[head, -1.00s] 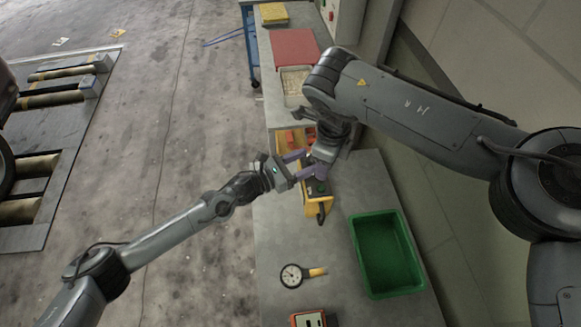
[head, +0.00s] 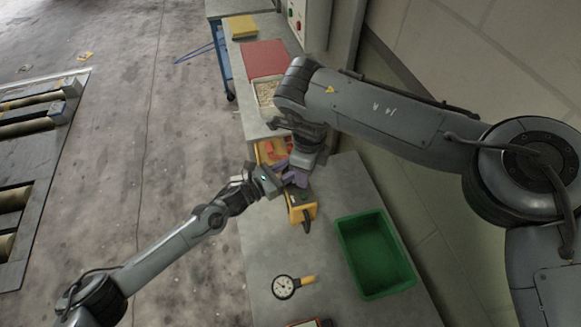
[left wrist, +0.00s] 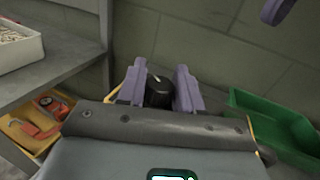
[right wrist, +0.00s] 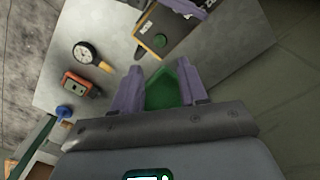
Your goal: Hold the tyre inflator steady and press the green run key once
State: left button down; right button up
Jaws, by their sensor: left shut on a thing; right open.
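The yellow tyre inflator (head: 297,214) stands on the grey bench in the head view, partly hidden by both grippers. The right wrist view shows its dark top plate (right wrist: 178,38) with the round green run key (right wrist: 160,41). My left gripper (head: 282,181) is shut on a black, round-topped part of the inflator (left wrist: 159,88), between its purple fingers in the left wrist view.
A green bin (head: 348,245) stands on the bench right of the inflator. A dial gauge (head: 284,287) lies nearer the front. A red lid (head: 264,60) and a tray of pale pieces (head: 266,93) are behind. The wall bounds the right side.

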grip_shut()
dwell(1.8)
